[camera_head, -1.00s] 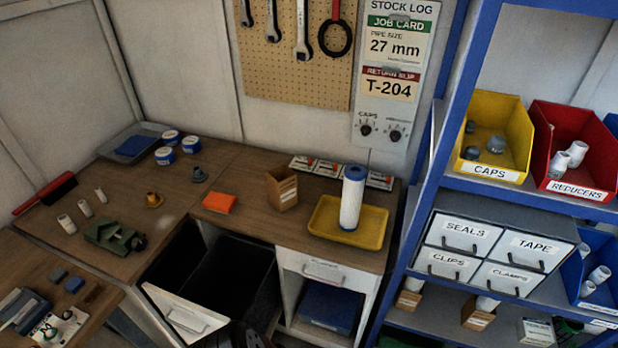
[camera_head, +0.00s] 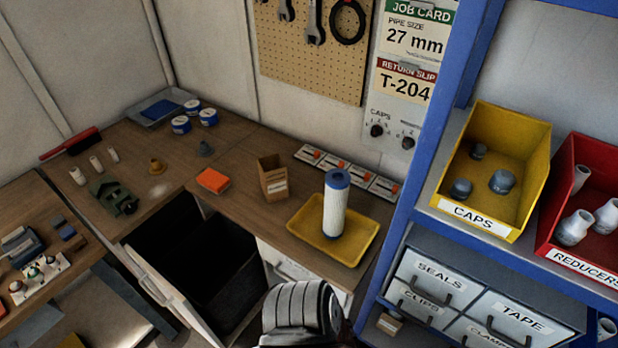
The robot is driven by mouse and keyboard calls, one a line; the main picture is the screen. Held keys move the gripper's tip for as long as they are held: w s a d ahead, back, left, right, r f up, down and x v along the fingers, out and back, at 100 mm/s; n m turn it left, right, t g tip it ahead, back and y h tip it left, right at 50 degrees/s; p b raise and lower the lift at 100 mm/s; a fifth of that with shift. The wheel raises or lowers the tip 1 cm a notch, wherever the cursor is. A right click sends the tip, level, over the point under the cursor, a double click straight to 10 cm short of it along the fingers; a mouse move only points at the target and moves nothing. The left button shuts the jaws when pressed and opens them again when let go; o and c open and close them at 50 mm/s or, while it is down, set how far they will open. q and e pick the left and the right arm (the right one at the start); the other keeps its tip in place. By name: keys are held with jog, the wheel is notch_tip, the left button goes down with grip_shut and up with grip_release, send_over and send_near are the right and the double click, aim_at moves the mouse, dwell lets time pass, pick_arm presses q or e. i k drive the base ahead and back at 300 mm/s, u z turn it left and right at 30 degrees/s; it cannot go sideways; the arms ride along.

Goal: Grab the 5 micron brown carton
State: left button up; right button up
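A small brown carton (camera_head: 273,178) with an open top and a white label stands upright on the wooden bench, left of the yellow tray. Its label is too small to read. Another brown carton (camera_head: 389,323) shows in part on the lower blue shelf, below the drawers; its marking cannot be read either. A grey ribbed part of my own arm rises at the bottom middle, in front of the bench. No fingertips of either gripper are visible.
A white filter cartridge (camera_head: 336,204) stands in the yellow tray (camera_head: 304,241). An orange box (camera_head: 212,181) lies left of the carton. An open drawer (camera_head: 158,283) juts out below the bench. The blue shelf post (camera_head: 432,130) and drawer cabinet (camera_head: 490,262) stand at right.

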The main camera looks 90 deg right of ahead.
aim_at(272, 169)
jog(key=z, duration=1.7)
